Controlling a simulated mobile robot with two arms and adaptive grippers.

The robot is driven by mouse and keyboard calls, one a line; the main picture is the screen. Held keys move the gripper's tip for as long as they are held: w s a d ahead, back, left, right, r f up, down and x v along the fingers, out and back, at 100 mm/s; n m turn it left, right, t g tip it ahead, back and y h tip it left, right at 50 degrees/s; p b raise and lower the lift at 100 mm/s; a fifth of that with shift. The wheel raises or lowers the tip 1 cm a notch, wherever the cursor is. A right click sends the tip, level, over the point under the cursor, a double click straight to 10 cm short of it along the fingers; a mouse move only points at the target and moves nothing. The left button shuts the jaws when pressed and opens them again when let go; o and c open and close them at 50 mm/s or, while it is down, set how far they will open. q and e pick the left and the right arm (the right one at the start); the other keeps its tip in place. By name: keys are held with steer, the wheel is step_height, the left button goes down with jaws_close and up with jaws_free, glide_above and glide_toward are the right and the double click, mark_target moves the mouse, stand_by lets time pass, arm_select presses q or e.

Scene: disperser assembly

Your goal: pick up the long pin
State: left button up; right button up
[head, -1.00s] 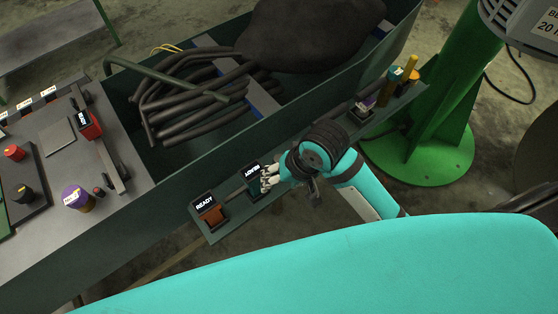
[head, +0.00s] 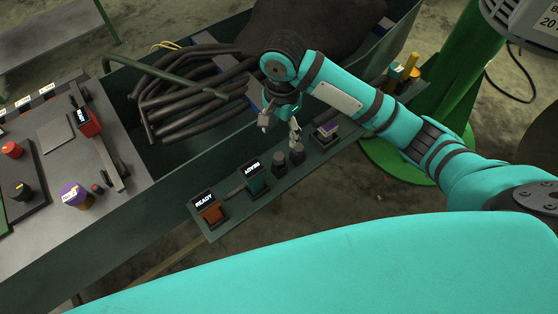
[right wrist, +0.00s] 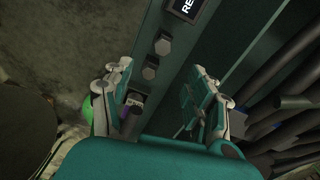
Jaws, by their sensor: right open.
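My right gripper (head: 280,127) is open and empty, with its fingers pointing down over the green shelf (head: 235,215). In the right wrist view its two fingers (right wrist: 161,68) stand wide apart. Two short dark pegs stand on the shelf, one (head: 279,159) left of the other (head: 297,149). In the right wrist view the pegs (right wrist: 162,43) (right wrist: 150,68) show between and beyond the fingers, not touching them. A tall yellow pin-like piece (head: 412,63) stands at the shelf's far right end. I cannot tell which piece is the long pin. My left gripper is not in view.
A purple-and-white piece (head: 326,129) stands right of the pegs. The green trough (head: 180,205) behind holds dark hoses (head: 190,105). A green post (head: 455,95) rises at right.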

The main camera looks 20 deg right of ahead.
mark_target(279, 156)
step_height(279, 156, down, 8)
steer(key=shift+r, duration=0.15)
steer(key=shift+a+f+p, duration=0.15)
steer(key=shift+f+p, duration=0.15)
steer(key=shift+f, duration=1.15)
steer(key=shift+a+f+p, duration=0.15)
steer(key=shift+f+p, duration=0.15)
steer(key=shift+f, duration=1.15)
jaws_close()
